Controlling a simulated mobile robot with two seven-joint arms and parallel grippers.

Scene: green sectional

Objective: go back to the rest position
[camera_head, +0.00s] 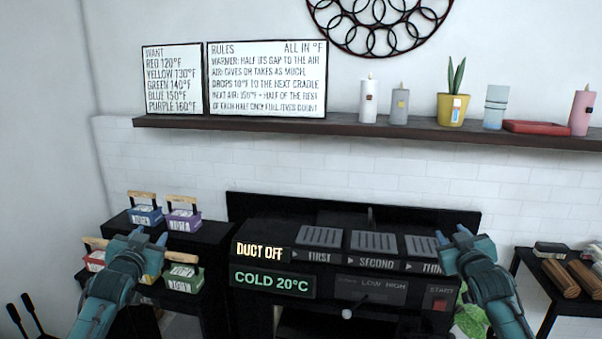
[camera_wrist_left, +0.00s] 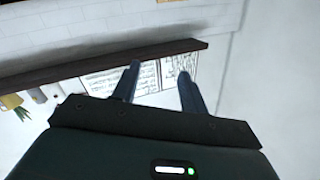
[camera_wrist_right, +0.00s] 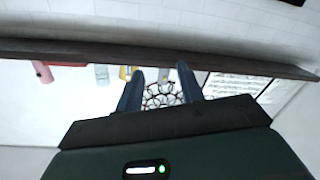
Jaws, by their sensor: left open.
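My left gripper (camera_head: 149,238) is raised in front of the shelves with the irons at the left. It is open and empty; its two fingers (camera_wrist_left: 158,82) stand apart in the left wrist view, with the wall signs beyond. My right gripper (camera_head: 452,238) is raised in front of the right end of the black console. It is open and empty; its fingers (camera_wrist_right: 160,85) stand apart in the right wrist view, with the wall shelf beyond. Neither gripper visibly touches anything. My left gripper partly covers the lower-left boxes.
The black console (camera_head: 350,262) reads "DUCT OFF" and "COLD 20°C" and has several grilles on top. Handled, coloured blocks (camera_head: 183,219) stand on black shelves at left. A dark wall shelf (camera_head: 400,131) carries candles and a plant. A black side table (camera_head: 530,268) stands at right.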

